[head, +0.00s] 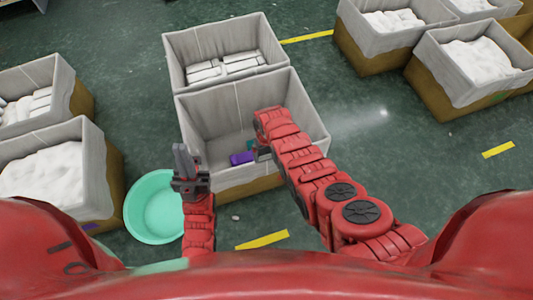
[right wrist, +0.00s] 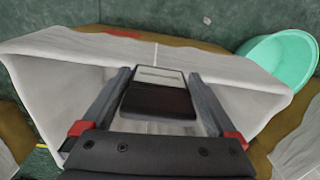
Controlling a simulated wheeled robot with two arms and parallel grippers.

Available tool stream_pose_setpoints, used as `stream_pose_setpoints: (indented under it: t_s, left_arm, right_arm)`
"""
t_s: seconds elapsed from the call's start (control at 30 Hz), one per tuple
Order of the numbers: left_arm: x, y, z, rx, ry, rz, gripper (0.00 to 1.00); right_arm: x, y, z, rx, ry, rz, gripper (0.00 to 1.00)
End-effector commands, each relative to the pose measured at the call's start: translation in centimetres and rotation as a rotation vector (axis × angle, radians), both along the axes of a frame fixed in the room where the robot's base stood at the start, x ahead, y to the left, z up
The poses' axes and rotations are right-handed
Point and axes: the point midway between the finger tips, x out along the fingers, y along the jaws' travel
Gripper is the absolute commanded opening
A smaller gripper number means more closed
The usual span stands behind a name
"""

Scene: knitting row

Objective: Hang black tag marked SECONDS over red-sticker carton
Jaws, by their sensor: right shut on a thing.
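My right gripper (right wrist: 158,105) is shut on a black tag (right wrist: 160,100) with a white label panel; its lettering is too small to read. In the head view the right gripper (head: 262,152) is down in the opening of the near grey-lined carton (head: 205,120), close to its front wall. The tag is not clearly seen there. In the right wrist view a red mark (right wrist: 122,33), likely the sticker, shows on the carton's brown outside, just beyond the liner rim. My left gripper (head: 187,160) points up left of the carton; whether its fingers are apart is unclear.
A purple piece (head: 242,158) shows inside the carton beside the right gripper. A mint basin (head: 135,222) stands on the floor at left. Another lined carton (head: 180,45) with white goods adjoins behind. More filled cartons stand left and right (head: 437,95). Green floor is open at right.

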Motion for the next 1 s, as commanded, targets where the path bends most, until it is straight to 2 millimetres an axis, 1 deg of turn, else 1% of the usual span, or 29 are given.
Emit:
stream_pose_setpoints:
  t_s: [0.03,1.0]
  left_arm:
    - [0.0,0.0,-0.8,0.000,0.000,0.000,0.00]
    - [0.0,0.0,-7.8,0.000,0.000,0.000,0.00]
  right_arm:
    - [0.0,0.0,-0.8,0.000,0.000,0.000,0.39]
    - [0.0,0.0,-8.2,0.000,0.000,0.000,0.39]
